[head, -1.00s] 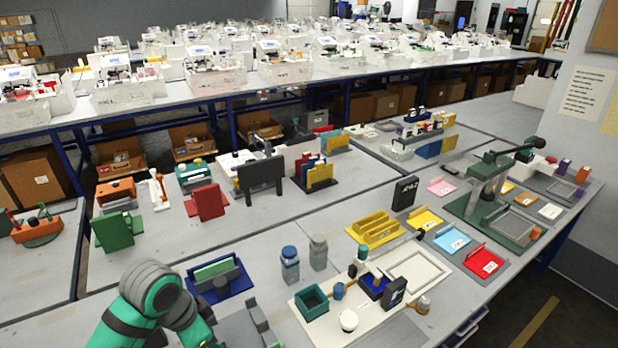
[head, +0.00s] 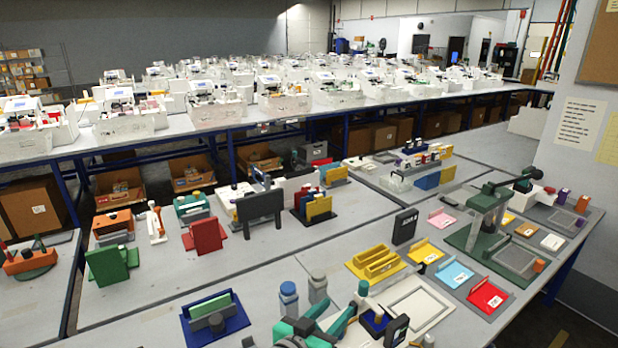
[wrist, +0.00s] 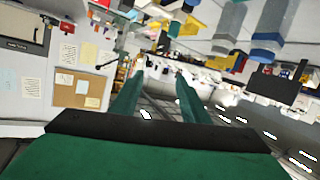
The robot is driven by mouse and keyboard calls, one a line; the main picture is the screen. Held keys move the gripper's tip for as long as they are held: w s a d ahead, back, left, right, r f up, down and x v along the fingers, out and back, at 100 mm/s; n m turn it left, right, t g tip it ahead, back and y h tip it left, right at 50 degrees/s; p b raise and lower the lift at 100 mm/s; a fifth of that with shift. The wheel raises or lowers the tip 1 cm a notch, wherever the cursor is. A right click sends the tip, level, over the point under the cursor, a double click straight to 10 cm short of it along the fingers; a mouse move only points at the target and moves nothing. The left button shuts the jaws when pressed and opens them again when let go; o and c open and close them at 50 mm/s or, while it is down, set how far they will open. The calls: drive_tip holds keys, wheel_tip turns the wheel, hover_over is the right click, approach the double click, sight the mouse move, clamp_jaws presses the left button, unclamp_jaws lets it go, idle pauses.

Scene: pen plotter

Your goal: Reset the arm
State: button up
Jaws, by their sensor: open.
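My gripper (wrist: 157,97) shows in the wrist view with its two green fingers spread apart and nothing between them. That view is tilted and looks across the room, with benches and bottles hanging in from the top. In the head view, teal and grey parts of my arm (head: 300,330) rise at the bottom middle, in front of the cream tray; whether the fingertips are among them I cannot tell.
A cream tray (head: 432,305), a blue-capped bottle (head: 289,300) and a grey bottle (head: 317,288) stand close to my arm. A blue holder (head: 215,322) is to the left, a yellow rack (head: 376,262) behind. Bare bench top (head: 130,318) lies at the left.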

drive_tip(key=s+f+n+t+y, duration=0.1)
drive_tip(key=s+f+n+y, duration=0.1)
drive_tip(key=s+f, duration=0.3)
drive_tip(key=s+f+n+t+y, duration=0.1)
drive_tip(key=s+f+n+y, duration=0.2)
drive_tip(key=s, duration=0.4)
drive_tip(key=s+d+f+n+t+y, duration=0.1)
drive_tip(key=s+f+n+y, duration=0.1)
drive_tip(key=s+f+n, duration=0.3)
drive_tip(key=shift+s+d+f+t+y, duration=0.1)
drive_tip(key=shift+s+f+t+y, duration=0.1)
drive_tip(key=shift+f, duration=0.25)
drive_tip(key=shift+s+f+t+y, duration=0.1)
drive_tip(key=shift+s+f+t, duration=0.1)
drive_tip(key=shift+f, duration=0.25)
drive_tip(key=s+a+m, duration=0.2)
drive_tip(key=s+a, duration=0.1)
drive_tip(key=s, duration=0.9)
drive_tip(key=s+a+f+m+y, duration=0.1)
drive_tip(key=s+a+m, duration=0.1)
drive_tip(key=s, duration=1)
drive_tip(key=shift+a+m+g, duration=0.4)
drive_tip(key=shift+a, duration=0.5)
